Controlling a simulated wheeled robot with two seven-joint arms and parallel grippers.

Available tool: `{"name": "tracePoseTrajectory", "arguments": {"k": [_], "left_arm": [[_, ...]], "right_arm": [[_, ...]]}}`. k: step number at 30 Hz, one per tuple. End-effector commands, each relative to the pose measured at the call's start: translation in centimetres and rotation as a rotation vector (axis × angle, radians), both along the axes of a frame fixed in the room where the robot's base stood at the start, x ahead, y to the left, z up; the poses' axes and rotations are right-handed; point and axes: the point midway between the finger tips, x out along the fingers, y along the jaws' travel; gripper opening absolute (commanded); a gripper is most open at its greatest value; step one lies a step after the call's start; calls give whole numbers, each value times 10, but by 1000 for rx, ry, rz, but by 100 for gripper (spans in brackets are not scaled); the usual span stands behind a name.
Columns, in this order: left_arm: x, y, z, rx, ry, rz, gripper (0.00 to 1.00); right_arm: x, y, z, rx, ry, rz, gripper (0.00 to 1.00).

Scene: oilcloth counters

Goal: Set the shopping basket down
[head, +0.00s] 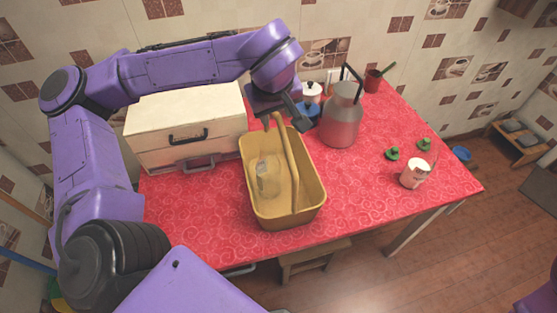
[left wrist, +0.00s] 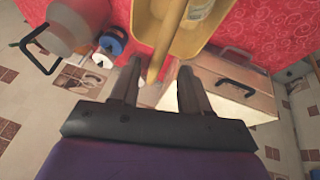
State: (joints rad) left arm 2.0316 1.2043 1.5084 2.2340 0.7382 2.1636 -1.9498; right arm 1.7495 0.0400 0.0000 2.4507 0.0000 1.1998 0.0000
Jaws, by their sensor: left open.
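The yellow shopping basket (head: 287,222) stands upright on the red oilcloth counter, with its tan handle (head: 290,165) running lengthwise over it. A clear container (head: 268,178) lies inside. My left gripper (head: 285,117) is at the basket's far end, over the handle's end. In the left wrist view my left gripper (left wrist: 160,68) is open, and the handle's end (left wrist: 152,74) shows between its fingers, not clamped. The basket (left wrist: 214,42) also shows there, beyond the fingertips. My right gripper is not in view.
A cream box (head: 185,115) with a dark handle stands left of the basket. A grey-red canister (head: 341,122) and a blue-and-white item (head: 312,94) stand close on the right. A white-and-red cup (head: 414,174) and green items (head: 393,154) are farther right. The front right cloth is clear.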

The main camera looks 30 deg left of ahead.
Motion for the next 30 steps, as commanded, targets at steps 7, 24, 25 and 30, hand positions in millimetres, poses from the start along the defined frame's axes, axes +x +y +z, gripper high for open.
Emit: {"name": "tracePoseTrajectory", "arguments": {"k": [7,24,25,30], "left_arm": [[12,6,-29,0,2,1,46],[13,6,-28,0,-3,1,0],[13,6,-28,-1,-3,1,0],[13,6,-26,-1,-4,1,0]], "right_arm": [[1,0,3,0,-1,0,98],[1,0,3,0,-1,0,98],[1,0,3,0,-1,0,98],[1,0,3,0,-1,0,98]]}}
